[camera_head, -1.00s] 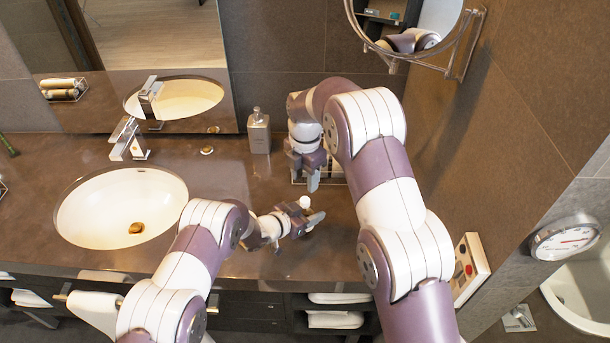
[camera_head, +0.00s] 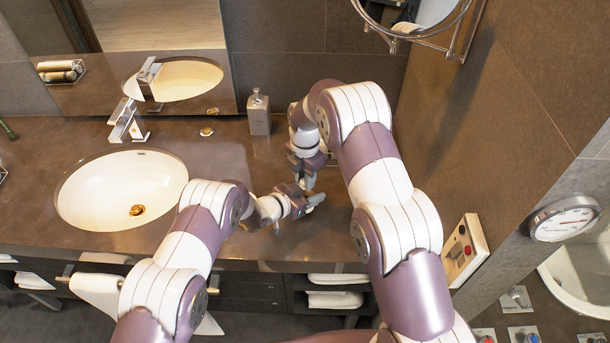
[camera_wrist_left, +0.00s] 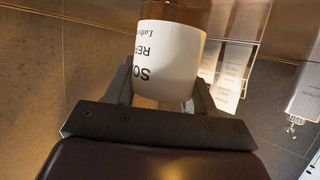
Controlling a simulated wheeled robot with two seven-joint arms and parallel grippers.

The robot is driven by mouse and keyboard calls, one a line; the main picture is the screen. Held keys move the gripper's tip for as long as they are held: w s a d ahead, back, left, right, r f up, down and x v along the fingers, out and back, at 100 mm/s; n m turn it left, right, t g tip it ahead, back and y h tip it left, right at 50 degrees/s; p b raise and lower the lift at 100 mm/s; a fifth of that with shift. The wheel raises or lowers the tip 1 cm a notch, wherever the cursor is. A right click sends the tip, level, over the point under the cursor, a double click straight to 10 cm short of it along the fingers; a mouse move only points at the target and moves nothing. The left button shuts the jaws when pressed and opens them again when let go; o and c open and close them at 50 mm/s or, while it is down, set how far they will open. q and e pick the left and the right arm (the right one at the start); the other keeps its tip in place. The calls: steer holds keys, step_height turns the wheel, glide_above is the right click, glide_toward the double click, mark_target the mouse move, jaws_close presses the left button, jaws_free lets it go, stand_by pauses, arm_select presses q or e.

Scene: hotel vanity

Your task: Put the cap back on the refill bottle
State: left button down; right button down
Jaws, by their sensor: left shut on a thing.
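The refill bottle (camera_wrist_left: 168,62) is amber with a white printed label. In the left wrist view it stands between the fingers of my left gripper (camera_wrist_left: 160,100), which is shut on it. In the head view my left gripper (camera_head: 309,198) is over the counter, and the bottle is mostly hidden by the grippers. My right gripper (camera_head: 308,178) points down directly above and behind the left one, close to the bottle. Its fingertips overlap the left gripper in the picture, so I cannot tell whether it is open or shut. I cannot make out the cap.
A grey pump dispenser (camera_head: 259,115) stands at the back of the counter (camera_head: 215,215). The sink (camera_head: 95,200) and faucet (camera_head: 126,122) are to the left. The right wall is close to my right arm.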

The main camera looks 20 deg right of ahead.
steer(key=shift+m, duration=1.6)
steer(key=c, duration=0.9)
jaws_free()
steer(key=shift+r, duration=2.3)
steer(key=shift+c, duration=0.5)
step_height(320, 180, up, 4)
steer(key=n, duration=0.3)
steer(key=shift+f, duration=0.25)
